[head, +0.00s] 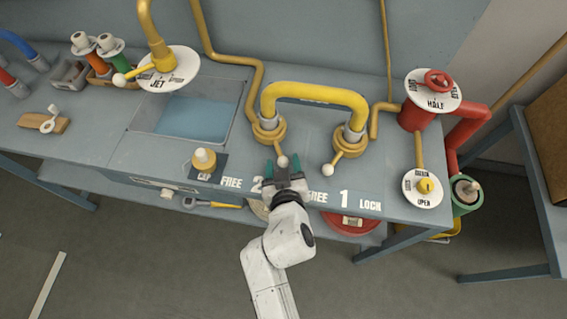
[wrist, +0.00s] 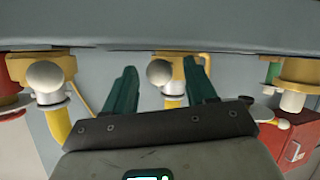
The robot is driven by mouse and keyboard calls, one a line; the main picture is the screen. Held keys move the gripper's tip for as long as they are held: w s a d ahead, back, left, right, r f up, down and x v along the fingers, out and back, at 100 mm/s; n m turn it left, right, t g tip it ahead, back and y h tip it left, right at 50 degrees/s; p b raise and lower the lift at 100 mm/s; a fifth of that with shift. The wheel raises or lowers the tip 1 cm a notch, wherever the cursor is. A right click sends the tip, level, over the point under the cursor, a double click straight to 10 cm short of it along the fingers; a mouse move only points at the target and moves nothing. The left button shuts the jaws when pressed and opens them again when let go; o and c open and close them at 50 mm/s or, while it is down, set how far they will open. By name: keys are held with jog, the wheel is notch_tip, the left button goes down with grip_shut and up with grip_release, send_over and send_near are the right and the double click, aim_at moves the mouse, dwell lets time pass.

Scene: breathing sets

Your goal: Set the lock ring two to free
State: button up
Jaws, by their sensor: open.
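Lock ring two (head: 268,128) is the gold ring under the left end of the yellow pipe (head: 318,92). Its short lever ends in a white knob (head: 283,160) pointing toward the bench front and slightly right. The front label FREE 2 (head: 232,182) is partly covered by my arm, and its LOCK word is hidden. My gripper (head: 284,168) is open at that knob, pointing into the bench. In the wrist view, which looks inverted, the knob (wrist: 160,72) shows between the spread fingers. I cannot tell whether they touch it.
Ring one (head: 352,142) stands to the right, its lever knob (head: 328,170) close to my gripper's right side. A red HALF valve (head: 436,92) is at the right.

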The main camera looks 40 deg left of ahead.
grip_shut()
dwell(0.6)
